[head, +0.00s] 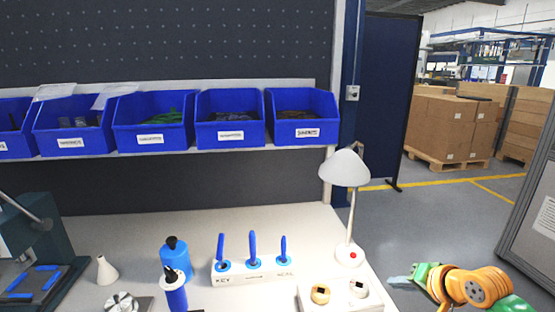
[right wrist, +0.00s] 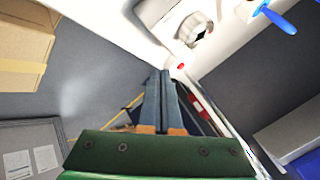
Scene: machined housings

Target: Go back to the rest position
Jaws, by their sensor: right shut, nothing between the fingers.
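My right gripper (head: 402,279) is at the lower right of the head view, with green and orange parts of my arm behind it. It is off the right side of the white workbench (head: 120,222), over the grey floor. In the right wrist view the two dark fingers of the right gripper (right wrist: 166,82) lie side by side, shut with nothing between them. My left gripper is not in view.
A white lamp (head: 346,169) stands at the bench's right edge, near my right gripper. A white holder (head: 253,276) with blue tools and blue bottles (head: 175,258) stand on the bench. Blue bins (head: 230,131) line the shelf. A grey cabinet (head: 530,215) stands far right.

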